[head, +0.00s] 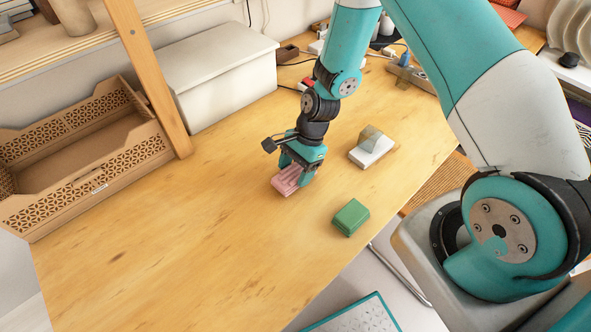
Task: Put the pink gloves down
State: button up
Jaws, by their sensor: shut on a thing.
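The pink gloves (286,182) show as a small folded pink bundle at the middle of the wooden table, under my gripper. My gripper (297,172) points down and is shut on the pink gloves. The gloves are at or just above the tabletop; I cannot tell whether they touch it. Part of them is hidden by the fingers.
A green block-like item (350,217) lies to the right, near the table's (190,260) front edge. A white item with a tan top (371,148) is behind it. A brown patterned crate (84,190) and a white lidded box (222,85) stand at left and back. The front-left tabletop is clear.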

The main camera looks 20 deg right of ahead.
jog(key=shift+f, duration=0.45)
jog(key=shift+f, duration=0.15)
jog(key=o, duration=0.8)
jog(key=shift+o, duration=0.2)
jog(key=b+v, duration=0.2)
jog(key=v, duration=1)
jog(key=s+a+r+n, duration=0.25)
jog(key=r+n, duration=0.25)
jog(key=r, duration=0.3)
jog(key=s+a+r+n, duration=0.3)
jog(key=s+r+n, duration=0.3)
jog(key=s+n, duration=0.2)
jog(key=s+a+r+n+t, duration=0.1)
jog(key=s+a+r+n, duration=0.3)
jog(key=s+r+n, duration=0.3)
jog(key=s+n, duration=0.1)
jog(key=s, duration=0.1)
jog(key=shift+s+r+n, duration=0.25)
jog(key=shift+s+n, duration=0.05)
jog(key=shift+s, duration=0.05)
